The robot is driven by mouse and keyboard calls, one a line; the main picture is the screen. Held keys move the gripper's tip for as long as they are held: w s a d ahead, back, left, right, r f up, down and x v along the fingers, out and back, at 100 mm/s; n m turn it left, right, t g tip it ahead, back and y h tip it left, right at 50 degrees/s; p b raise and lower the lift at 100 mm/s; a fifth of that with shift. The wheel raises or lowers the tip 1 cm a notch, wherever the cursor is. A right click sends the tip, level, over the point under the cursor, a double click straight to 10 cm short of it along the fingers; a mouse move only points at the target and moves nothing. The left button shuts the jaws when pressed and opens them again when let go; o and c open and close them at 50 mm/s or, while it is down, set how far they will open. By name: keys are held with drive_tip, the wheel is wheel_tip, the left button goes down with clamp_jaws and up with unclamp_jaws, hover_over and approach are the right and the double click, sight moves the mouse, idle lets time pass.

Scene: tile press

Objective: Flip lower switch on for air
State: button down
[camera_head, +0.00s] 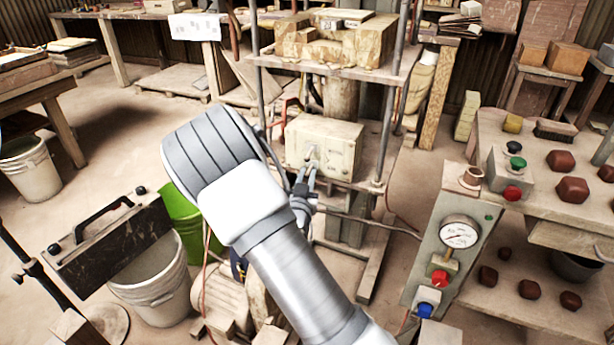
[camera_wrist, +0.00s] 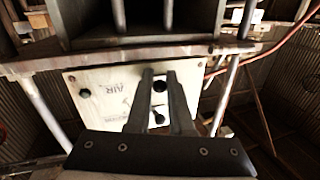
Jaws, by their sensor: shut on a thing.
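The cream switch box (camera_head: 345,148) stands on the press frame below the upper shelf. In the wrist view its front panel (camera_wrist: 101,108) carries lettering that seems to read AIR. Two small dark switch parts, an upper one (camera_wrist: 159,86) and a lower one (camera_wrist: 157,119), show between my fingers. My gripper (camera_head: 309,166) reaches the front of the box, with its fingers close together. In the wrist view my gripper (camera_wrist: 161,74) has one finger on each side of these parts and is shut on a switch. The fingers partly hide the panel, so the switch's on or off position is unclear.
A gauge panel (camera_head: 428,262) with red and blue buttons stands at the right. A shelf (camera_head: 372,72) with wrapped blocks is above the box. Frame posts flank it, and a red hose (camera_wrist: 275,47) runs at the right of the wrist view. Buckets (camera_head: 160,290) stand at the left.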

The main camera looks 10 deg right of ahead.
drive_tip(key=shift+r, duration=0.15)
drive_tip(key=g+p, duration=0.1)
drive_tip(key=r+g+p, duration=0.1)
drive_tip(key=p, duration=0.1)
drive_tip(key=g+y+p, duration=0.1)
drive_tip(key=shift+s+r+m+p, duration=0.15)
drive_tip(key=shift+r+m+p, duration=0.1)
drive_tip(key=shift+m+p, duration=0.05)
drive_tip(key=g+p, duration=0.1)
drive_tip(key=g+y+p, duration=0.1)
drive_tip(key=shift+a+r+m+p, duration=0.1)
drive_tip(key=shift+r+m+p, duration=0.15)
drive_tip(key=shift+m+p, duration=0.1)
drive_tip(key=shift+g+y+p, duration=0.4)
drive_tip(key=shift+g+p, duration=0.1)
drive_tip(key=c, duration=1.1)
unclamp_jaws()
drive_tip(key=shift+s, duration=0.1)
